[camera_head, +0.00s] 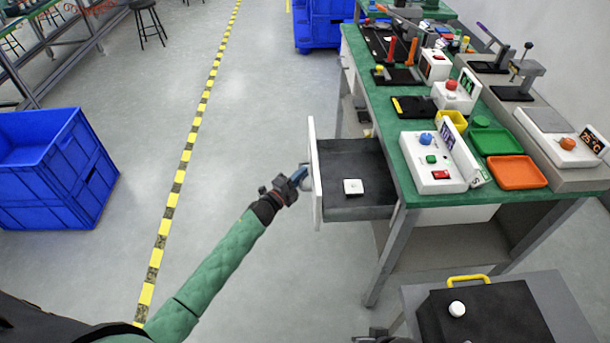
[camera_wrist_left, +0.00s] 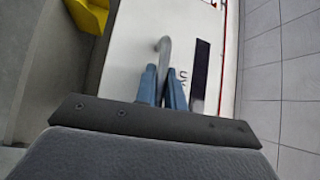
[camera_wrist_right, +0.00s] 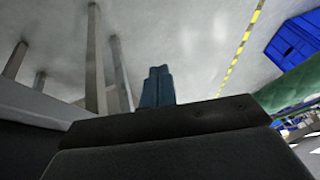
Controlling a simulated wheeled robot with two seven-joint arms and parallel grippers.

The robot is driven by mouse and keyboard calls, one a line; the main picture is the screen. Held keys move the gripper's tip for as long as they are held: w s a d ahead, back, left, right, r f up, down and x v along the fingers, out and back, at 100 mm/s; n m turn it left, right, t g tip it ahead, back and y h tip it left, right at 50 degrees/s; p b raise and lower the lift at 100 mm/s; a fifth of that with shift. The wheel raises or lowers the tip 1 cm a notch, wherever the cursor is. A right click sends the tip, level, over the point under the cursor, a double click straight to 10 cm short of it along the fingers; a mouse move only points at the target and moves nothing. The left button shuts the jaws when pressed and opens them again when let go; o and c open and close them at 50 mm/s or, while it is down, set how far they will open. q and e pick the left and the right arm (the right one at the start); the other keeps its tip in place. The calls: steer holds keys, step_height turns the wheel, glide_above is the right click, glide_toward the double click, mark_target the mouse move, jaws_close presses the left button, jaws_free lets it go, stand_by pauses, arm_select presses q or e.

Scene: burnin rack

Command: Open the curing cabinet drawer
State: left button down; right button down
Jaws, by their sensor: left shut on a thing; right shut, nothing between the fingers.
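The curing cabinet drawer (camera_head: 352,164) stands pulled out to the left from under the green workbench, with its dark inside showing. A small white block (camera_head: 352,187) lies in it. My left gripper (camera_head: 300,175) is at the drawer's white front (camera_head: 314,160). In the left wrist view the blue fingers (camera_wrist_left: 163,85) are shut on the grey drawer handle (camera_wrist_left: 164,50) on the white front panel (camera_wrist_left: 140,50). My right gripper shows in the right wrist view (camera_wrist_right: 157,88), its blue fingers shut with nothing between them, apart from the drawer.
The green workbench (camera_head: 385,125) carries control boxes and tools. A low table with a black top (camera_head: 490,315) and yellow handle stands at the front right. The floor left of the drawer is clear.

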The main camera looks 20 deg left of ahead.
arm_select(q)
steer(key=c, duration=1.8)
jaws_free()
steer(key=shift+o, duration=0.2)
